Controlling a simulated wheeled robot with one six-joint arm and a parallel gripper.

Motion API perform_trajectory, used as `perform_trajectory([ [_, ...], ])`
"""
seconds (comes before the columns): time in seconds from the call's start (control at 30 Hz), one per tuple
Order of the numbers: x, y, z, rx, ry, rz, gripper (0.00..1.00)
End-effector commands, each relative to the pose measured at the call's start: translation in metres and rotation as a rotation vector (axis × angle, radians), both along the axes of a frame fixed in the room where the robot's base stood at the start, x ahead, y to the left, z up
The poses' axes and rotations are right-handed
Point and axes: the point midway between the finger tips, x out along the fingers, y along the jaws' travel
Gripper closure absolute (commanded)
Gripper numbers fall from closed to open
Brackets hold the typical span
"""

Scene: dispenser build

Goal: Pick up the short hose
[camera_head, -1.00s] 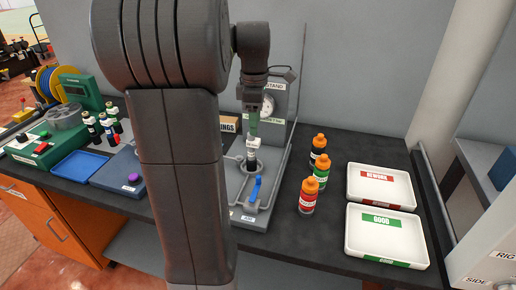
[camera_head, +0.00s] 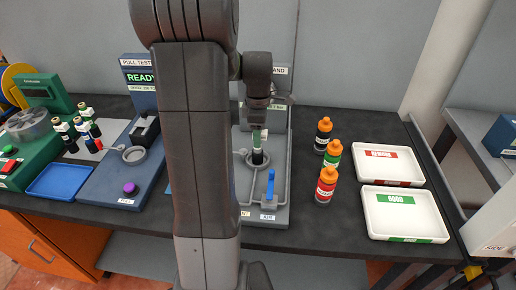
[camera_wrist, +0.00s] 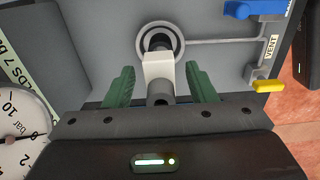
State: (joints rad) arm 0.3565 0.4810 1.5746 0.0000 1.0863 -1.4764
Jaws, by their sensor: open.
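My gripper (camera_head: 258,140) is open over the test stand (camera_head: 281,203), its green fingers pointing down. In the wrist view my gripper (camera_wrist: 160,72) has one finger on each side of a short upright piece with a white block (camera_wrist: 158,66) and a grey tube end, with gaps on both sides. The piece stands in a round metal ring (camera_wrist: 180,41) on the stand. Its dark lower part (camera_head: 257,157) shows in the head view. This may be the short hose; I cannot tell for certain. My arm hides part of the stand.
A blue lever (camera_head: 270,186) and a gauge (camera_wrist: 22,135) are close to my gripper. Several orange-capped bottles (camera_head: 326,184) stand to the right, before white REWORK (camera_head: 418,180) and GOOD (camera_head: 440,233) trays. The pull tester (camera_head: 105,190) and a blue tray (camera_head: 58,181) are left.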

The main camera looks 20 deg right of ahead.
Motion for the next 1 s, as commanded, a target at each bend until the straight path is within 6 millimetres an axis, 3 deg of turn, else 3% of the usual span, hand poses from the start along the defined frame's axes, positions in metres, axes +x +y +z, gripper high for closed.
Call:
perform_trajectory([
  [0.3,-0.0001,0.0001,-0.0074,0.0,-0.001,0.0,0.49],
  [0.57,-0.0001,0.0001,-0.0071,0.0,-0.001,0.0,0.98],
  [0.6,-0.0001,0.0001,-0.0071,0.0,-0.001,0.0,1.0],
  [1.0,0.0006,-0.0002,-0.0013,-0.001,-0.003,0.0,1.0],
])
